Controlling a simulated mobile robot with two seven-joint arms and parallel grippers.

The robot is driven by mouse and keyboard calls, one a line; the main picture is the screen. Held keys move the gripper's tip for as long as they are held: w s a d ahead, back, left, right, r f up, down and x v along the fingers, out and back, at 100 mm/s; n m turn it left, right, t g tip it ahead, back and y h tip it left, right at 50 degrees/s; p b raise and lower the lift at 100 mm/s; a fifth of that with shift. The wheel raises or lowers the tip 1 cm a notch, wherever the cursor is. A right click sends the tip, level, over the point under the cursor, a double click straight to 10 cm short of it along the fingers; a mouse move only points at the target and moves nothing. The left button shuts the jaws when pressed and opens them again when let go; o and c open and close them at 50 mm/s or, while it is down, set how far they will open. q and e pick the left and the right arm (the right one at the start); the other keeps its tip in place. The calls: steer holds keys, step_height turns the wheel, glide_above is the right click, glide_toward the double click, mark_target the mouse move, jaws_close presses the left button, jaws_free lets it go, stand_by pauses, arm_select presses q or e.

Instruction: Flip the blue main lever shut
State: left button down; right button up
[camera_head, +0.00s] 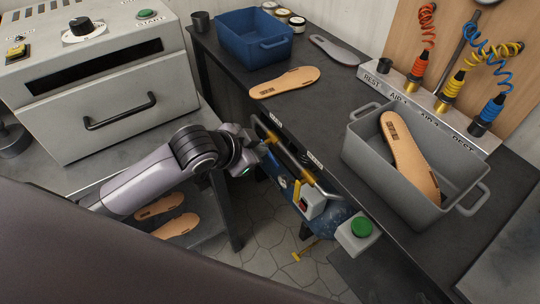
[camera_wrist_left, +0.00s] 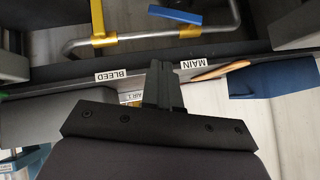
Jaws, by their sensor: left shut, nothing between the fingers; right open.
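The blue main lever (camera_wrist_left: 175,15) shows in the left wrist view at the top, near a yellow fitting (camera_wrist_left: 190,30) on a grey pipe (camera_wrist_left: 140,36). It lies nearly along the pipe, slightly tilted. The white MAIN label (camera_wrist_left: 193,64) is on the bench edge nearby. My left gripper (camera_wrist_left: 164,80) is shut and empty, its fingertips below the lever in that picture and apart from it. In the head view my left gripper (camera_head: 263,150) is at the bench's front edge, by the piping; the lever is hard to make out there. My right gripper is not in view.
The BLEED label (camera_head: 315,160) is further along the edge. A blue tank (camera_head: 328,222) and green button (camera_head: 361,227) stand below and right. A grey bin (camera_head: 365,160) holding a sole and a blue bin (camera_head: 245,47) are on the bench. The bench middle is fairly clear.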

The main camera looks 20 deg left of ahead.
mark_target(270, 157)
arm_select(q)
steer(key=x, duration=0.6)
steer(key=a+f+x, duration=0.1)
steer(key=x, duration=0.2)
steer(key=shift+s+f, duration=0.15)
steer(key=shift+s, duration=0.25)
steer(key=shift+w+a+f, duration=0.1)
steer(key=shift+a+f, duration=0.1)
steer(key=shift+f, duration=0.5)
steer(key=shift+f, duration=0.1)
